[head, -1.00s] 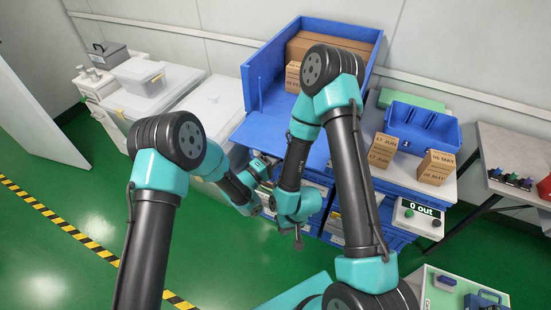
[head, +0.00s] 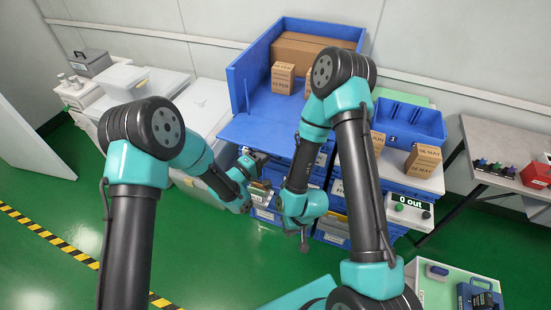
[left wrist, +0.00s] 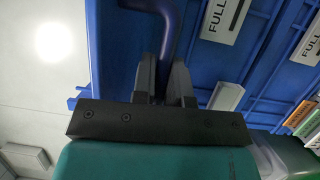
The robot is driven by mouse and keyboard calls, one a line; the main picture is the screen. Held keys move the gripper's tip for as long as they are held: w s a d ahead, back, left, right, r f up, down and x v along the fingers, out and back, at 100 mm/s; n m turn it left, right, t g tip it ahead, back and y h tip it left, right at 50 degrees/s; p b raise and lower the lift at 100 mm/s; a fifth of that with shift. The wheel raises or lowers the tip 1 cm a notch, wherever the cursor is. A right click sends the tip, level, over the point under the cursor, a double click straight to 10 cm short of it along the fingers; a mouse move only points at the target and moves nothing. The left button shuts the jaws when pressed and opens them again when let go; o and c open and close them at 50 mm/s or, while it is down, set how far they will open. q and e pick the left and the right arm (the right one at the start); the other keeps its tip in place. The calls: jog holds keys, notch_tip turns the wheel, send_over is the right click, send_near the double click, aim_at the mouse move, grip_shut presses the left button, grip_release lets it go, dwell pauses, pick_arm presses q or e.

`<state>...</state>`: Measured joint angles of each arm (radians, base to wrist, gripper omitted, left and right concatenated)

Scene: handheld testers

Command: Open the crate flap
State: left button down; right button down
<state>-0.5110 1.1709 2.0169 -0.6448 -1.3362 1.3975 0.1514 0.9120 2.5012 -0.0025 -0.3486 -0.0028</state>
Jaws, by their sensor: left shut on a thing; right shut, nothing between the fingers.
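The blue crate (head: 241,87) stands on the bench at the back, its open front facing me. Its blue flap (head: 262,128) lies folded down, roughly level, in front of the opening. My left gripper (head: 262,158) is at the flap's front edge, partly hidden by its own wrist. In the left wrist view my left gripper (left wrist: 163,78) is shut on a bent blue handle (left wrist: 165,28), with blue panels behind; how the handle joins the flap is not clear. My right gripper (head: 303,240) is shut and empty, pointing down in front of the bins.
Cardboard boxes (head: 283,78) are inside the crate. A blue bin (head: 410,122) and dated boxes (head: 423,161) stand to the right, above a "0 out" counter (head: 409,204). Labelled blue drawers are below the flap. White containers (head: 205,112) are at left.

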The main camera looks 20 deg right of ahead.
pick_arm(q)
jog(key=shift+r, duration=0.5)
jog(key=c, duration=1.2)
grip_release()
jog(key=shift+o, duration=0.2)
jog(key=shift+a, duration=0.1)
jog(key=v, duration=1.7)
jog(key=shift+a, duration=0.15)
